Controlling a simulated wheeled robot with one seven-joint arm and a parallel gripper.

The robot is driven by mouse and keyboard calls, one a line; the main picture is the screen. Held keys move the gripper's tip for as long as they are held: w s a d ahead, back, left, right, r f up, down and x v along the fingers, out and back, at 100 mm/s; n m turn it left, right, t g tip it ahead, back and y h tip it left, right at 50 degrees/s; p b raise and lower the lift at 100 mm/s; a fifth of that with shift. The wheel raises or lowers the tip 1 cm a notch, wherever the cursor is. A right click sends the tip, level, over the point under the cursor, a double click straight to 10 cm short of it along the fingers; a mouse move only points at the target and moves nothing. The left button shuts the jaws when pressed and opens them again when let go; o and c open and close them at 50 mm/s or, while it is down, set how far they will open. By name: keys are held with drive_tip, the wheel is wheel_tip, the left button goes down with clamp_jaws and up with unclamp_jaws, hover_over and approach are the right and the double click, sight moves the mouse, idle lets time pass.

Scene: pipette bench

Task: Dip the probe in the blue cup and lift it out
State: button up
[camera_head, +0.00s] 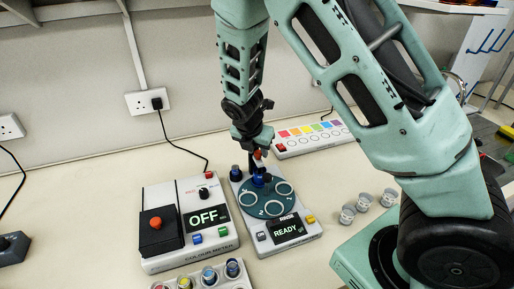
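My gripper (256,147) points down above the back of a grey device with a teal round plate (248,203). An orange-red piece (258,155) shows right at its fingertips, with dark blue parts (261,180) just below. This may be the probe, but it is too small to be sure, and I cannot tell whether the fingers are closed on it. Small cups stand in a rack at the bottom edge, partly cut off. One with blue in it (209,276) stands near the rack's middle; another dark-looking cup (232,268) is to its right.
A colour meter (188,254) reading OFF stands left of the plate device, whose screen (289,229) reads READY. Several white cups (364,201) stand to the right, near my arm. A strip with coloured squares (318,134) lies behind. A black cable (178,140) runs to the wall socket.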

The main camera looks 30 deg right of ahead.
clamp_jaws()
wheel_tip(320, 180, up, 6)
drive_tip(key=p, duration=0.4)
drive_tip(key=shift+f, duration=0.25)
drive_tip(key=shift+w, duration=0.15)
drive_tip(key=shift+r, duration=0.1)
unclamp_jaws()
drive_tip(key=shift+r, duration=0.1)
